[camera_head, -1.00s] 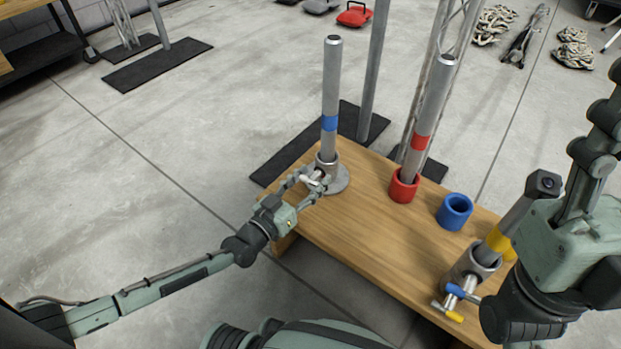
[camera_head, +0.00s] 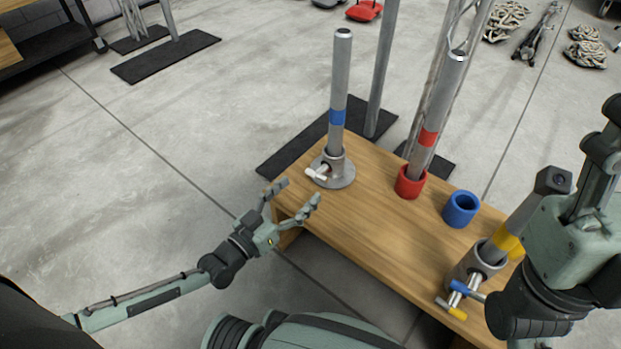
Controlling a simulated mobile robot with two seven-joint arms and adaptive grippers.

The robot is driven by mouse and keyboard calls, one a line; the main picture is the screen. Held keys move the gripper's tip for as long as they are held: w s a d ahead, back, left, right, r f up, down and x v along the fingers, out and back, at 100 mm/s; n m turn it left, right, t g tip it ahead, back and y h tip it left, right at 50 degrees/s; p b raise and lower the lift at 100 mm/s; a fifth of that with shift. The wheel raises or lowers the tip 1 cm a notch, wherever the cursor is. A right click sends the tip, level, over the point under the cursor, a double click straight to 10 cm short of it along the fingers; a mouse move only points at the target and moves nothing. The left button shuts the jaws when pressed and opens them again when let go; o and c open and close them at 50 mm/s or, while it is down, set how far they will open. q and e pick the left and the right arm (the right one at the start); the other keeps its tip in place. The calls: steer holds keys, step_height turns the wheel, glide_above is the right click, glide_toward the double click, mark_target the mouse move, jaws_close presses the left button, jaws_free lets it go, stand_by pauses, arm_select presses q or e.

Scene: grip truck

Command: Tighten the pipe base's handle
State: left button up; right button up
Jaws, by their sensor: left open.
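The pipe base (camera_head: 334,172) is a round grey metal flange on the far left of the wooden table. A grey pipe with a blue band (camera_head: 338,95) stands upright in it. Its white handle (camera_head: 317,174) sticks out at the collar's front left. My left gripper (camera_head: 292,192) is open and empty, apart from the handle, to its lower left near the table's edge. A second grey base (camera_head: 474,272) at the right holds a tilted yellow-banded pipe (camera_head: 527,222).
The wooden table (camera_head: 372,234) also carries a red collar (camera_head: 410,182) with a leaning red-banded pipe (camera_head: 437,118) and an empty blue collar (camera_head: 461,209). A handle with blue and yellow ends (camera_head: 456,297) is on the right base. Truss posts stand behind.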

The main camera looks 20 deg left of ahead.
arm_select(q)
steer(key=shift+v, duration=2.3)
